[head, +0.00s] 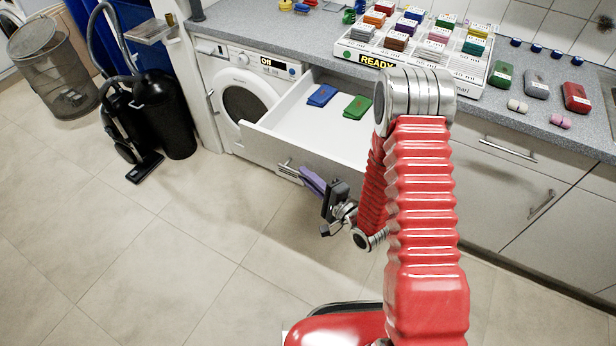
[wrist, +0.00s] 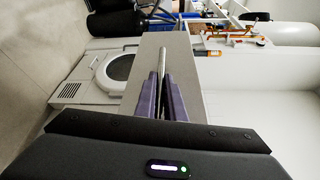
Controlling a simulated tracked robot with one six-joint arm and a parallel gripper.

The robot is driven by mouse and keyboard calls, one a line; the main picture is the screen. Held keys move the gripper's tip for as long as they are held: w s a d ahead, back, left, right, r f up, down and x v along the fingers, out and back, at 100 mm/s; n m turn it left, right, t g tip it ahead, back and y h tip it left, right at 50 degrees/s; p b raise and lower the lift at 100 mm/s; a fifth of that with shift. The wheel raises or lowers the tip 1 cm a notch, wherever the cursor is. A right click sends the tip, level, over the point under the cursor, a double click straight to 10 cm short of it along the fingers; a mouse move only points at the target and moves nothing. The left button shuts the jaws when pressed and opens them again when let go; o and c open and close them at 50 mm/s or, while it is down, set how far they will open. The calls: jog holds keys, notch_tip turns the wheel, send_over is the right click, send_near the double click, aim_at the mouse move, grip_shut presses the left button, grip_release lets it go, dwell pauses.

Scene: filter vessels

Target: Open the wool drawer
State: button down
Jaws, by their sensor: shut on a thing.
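The drawer (head: 262,146) stands pulled out from under the counter in the head view, beside the washing machine. Inside lie a blue block (head: 321,95) and a green block (head: 357,107). The drawer's bar handle (head: 286,168) is on its front panel. My gripper (head: 303,174), with purple fingers, is at this handle, shut on it. In the wrist view the fingers (wrist: 162,82) close around the metal bar handle (wrist: 163,52) in front of the drawer's grey front panel (wrist: 188,65). Part of the drawer's right end is hidden behind my red arm.
A washing machine (head: 243,92) with an "Off" display is left of the drawer. The counter holds a "READY" rack (head: 418,64) of coloured blocks and several loose pieces. A black vacuum cleaner (head: 122,130) and a mesh bin (head: 52,75) stand left. The tiled floor (head: 150,250) in front is clear.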

jog(key=shift+s+d+f, duration=0.1)
jog(key=shift+s+f, duration=0.05)
jog(key=shift+f, duration=0.2)
jog(key=c, duration=2.3)
grip_release()
jog(key=o, duration=0.5)
jog(key=shift+r, duration=0.2)
jog(key=shift+c, duration=0.2)
jog(key=v, duration=1.3)
jog(key=shift+s+d, duration=0.2)
jog(key=shift+m, duration=0.3)
